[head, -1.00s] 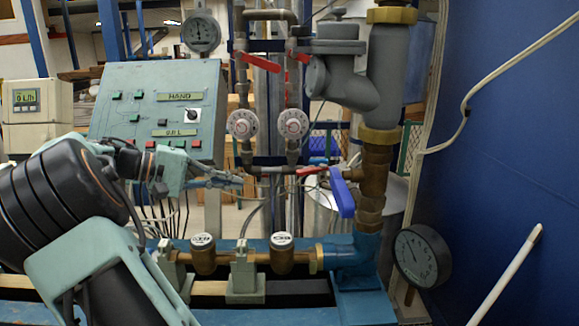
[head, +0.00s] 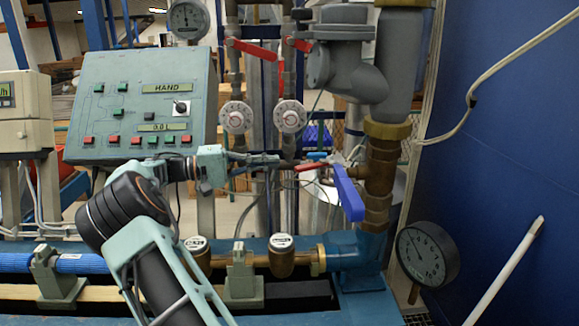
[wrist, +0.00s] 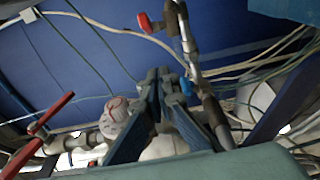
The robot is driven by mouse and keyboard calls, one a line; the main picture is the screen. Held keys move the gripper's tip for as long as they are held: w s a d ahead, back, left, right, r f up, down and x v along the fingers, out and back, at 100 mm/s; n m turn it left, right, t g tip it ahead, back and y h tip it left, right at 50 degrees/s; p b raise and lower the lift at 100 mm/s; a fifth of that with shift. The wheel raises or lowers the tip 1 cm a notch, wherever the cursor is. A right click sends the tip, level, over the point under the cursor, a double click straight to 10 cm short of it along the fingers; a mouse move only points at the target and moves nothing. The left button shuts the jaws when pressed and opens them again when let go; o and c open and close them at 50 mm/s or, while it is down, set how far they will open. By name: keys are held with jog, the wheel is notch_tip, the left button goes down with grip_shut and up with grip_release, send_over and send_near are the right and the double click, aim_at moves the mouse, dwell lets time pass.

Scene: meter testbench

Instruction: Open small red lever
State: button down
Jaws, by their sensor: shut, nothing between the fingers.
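A small red lever (head: 311,166) sits on the thin horizontal pipe left of the brass fitting in the head view, with a small blue handle (head: 317,155) just above it. My gripper (head: 276,159) is shut and empty, a little left of the red lever. I cannot tell whether they touch. In the wrist view, my shut fingers (wrist: 160,76) point up the picture beside a pipe with a small blue part (wrist: 186,86). A red handle end (wrist: 145,22) shows farther up; I cannot tell if it is the same lever.
A large blue lever (head: 348,193) hangs right of the red one. A green control panel (head: 140,105) stands left, behind my arm. A blue pipe assembly (head: 345,250) runs below.

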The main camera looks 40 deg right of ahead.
aim_at(312, 166)
jog(key=shift+s+d, duration=0.25)
jog(key=shift+s, duration=0.7)
jog(key=shift+s+d, duration=0.3)
jog(key=shift+s, duration=0.6)
jog(key=shift+s+d, duration=0.25)
jog(key=shift+s, duration=0.7)
jog(key=shift+f+t, duration=0.1)
jog(key=shift+t, duration=0.2)
jog(key=shift+s+a+n+h, duration=0.15)
jog(key=shift+s+n+h, duration=0.1)
jog(key=shift+n+h, duration=0.15)
